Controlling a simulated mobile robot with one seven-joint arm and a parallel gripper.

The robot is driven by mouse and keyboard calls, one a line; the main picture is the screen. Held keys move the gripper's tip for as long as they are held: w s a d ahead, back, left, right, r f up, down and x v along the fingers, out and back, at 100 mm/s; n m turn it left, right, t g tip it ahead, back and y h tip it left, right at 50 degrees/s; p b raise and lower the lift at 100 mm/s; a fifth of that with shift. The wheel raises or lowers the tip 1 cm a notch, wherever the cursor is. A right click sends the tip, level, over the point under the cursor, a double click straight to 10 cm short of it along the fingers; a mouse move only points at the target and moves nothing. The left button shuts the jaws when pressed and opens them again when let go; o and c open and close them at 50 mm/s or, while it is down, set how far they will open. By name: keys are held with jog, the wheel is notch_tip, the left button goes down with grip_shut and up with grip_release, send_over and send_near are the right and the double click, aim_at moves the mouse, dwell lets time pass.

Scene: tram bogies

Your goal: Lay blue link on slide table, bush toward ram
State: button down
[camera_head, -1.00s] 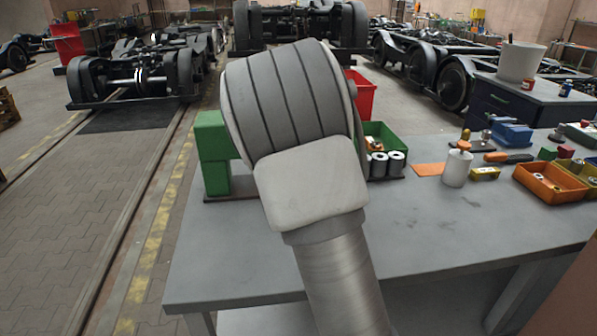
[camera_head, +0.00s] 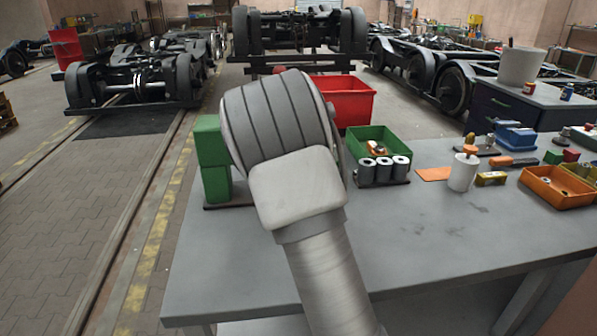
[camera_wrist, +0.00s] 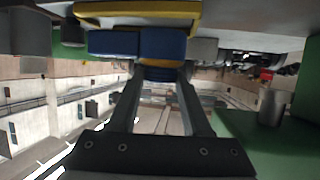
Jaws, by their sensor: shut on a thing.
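In the wrist view my gripper (camera_wrist: 161,76) is shut on the blue link (camera_wrist: 162,46), which shows as a dark blue block at the fingertips. Its bush end cannot be made out clearly. A yellow part (camera_wrist: 135,12) lies just beyond the link; I cannot tell whether it belongs to the slide table. A grey metal cylinder (camera_wrist: 271,107), possibly the ram, stands out from a green body at the right. In the head view the green press frame (camera_head: 212,160) stands on the bench, partly behind my arm. My arm hides the gripper, the link and the slide table there.
The grey bench (camera_head: 430,235) is clear in front. A green bin (camera_head: 372,138) and a rack of grey cylinders (camera_head: 383,172) stand right of my arm. A red bin (camera_head: 347,100) is behind. A white cup (camera_head: 462,172) and an orange tray (camera_head: 556,186) are farther right.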

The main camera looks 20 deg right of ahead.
jog(key=shift+f, duration=0.7)
jog(key=shift+f, duration=0.1)
jog(key=shift+c, duration=1.8)
grip_release()
